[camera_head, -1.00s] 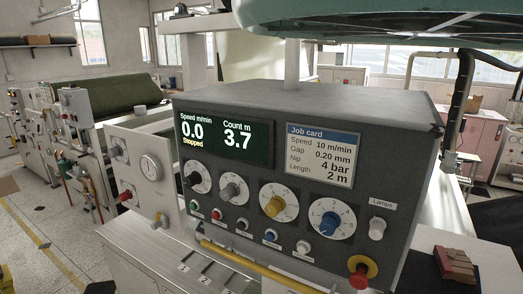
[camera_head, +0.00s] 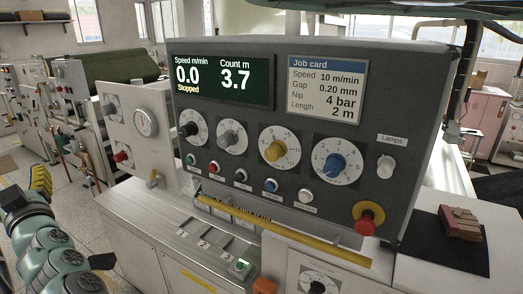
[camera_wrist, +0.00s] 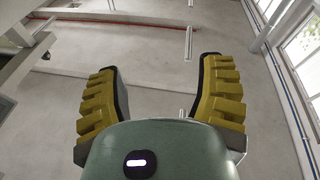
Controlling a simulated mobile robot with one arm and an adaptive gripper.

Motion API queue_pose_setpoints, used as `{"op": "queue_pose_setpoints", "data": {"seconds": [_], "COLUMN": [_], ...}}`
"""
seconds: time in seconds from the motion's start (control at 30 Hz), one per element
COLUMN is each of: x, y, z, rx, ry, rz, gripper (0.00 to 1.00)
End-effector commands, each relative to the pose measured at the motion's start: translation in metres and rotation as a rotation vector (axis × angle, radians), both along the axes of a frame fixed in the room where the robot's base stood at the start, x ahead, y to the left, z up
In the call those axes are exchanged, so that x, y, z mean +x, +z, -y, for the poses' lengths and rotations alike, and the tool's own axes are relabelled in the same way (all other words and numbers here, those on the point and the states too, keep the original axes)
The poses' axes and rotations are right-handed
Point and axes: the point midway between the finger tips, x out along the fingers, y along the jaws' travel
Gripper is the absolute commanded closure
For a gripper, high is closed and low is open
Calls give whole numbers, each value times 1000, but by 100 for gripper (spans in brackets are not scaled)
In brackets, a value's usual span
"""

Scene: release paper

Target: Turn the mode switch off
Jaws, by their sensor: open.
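No label reading "mode" is legible, so I cannot tell which control is the mode switch. The dark control panel (camera_head: 300,150) carries several round dials, among them a black knob (camera_head: 190,129), a grey knob (camera_head: 230,137), a yellow knob (camera_head: 275,150) and a blue knob (camera_head: 335,165). A further dial (camera_head: 318,286) on the lower cabinet is cut off by the bottom edge. My gripper (camera_wrist: 159,64) is open and empty, with yellow ridged fingers; the wrist view shows only ceiling and windows. In the head view one finger (camera_head: 40,180) shows at far left, well apart from the panel.
The display (camera_head: 222,80) reads 0.0, Stopped, count 3.7. A yellow bar (camera_head: 285,231) runs below the panel, and a red stop button (camera_head: 366,223) juts out at its lower right. A lit green switch (camera_head: 239,265) is on the ledge. Floor shows at left.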

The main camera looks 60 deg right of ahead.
Motion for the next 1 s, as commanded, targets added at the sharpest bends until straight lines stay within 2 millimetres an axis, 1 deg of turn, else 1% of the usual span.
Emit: {"op": "queue_pose_setpoints", "data": {"seconds": [0.03, 0.07, 0.1, 0.17, 0.2, 0.27, 0.3, 0.37, 0.4, 0.47, 0.5, 0.57, 0.6, 0.73, 0.8, 0.87, 1.0], "x": [2, 2, 1, -3, -8, -18, -27, -42, -54, -74, -89, -111, -125, -162, -174, -181, -186], "y": [-11, -15, -18, -22, -24, -26, -27, -27, -26, -24, -22, -21, -19, -16, -15, -14, -12], "z": [21, 34, 52, 78, 95, 120, 137, 161, 176, 196, 208, 222, 230, 244, 248, 249, 254], "rx": [6, 15, 26, 49, 65, 95, 116, 154, 180, 224, 253, 301, 328, 407, 435, 452, 463], "ry": [-75, -123, -190, -292, -363, -473, -550, -665, -744, -858, -932, -1038, -1100, -1257, -1307, -1335, -1354], "rz": [-36, -60, -87, -119, -135, -151, -157, -157, -150, -129, -111, -80, -57, 13, 42, 57, 66], "gripper": [32, 32, 32, 32, 32, 32, 32, 32, 32, 32, 32, 32, 32, 32, 32, 32, 32]}}
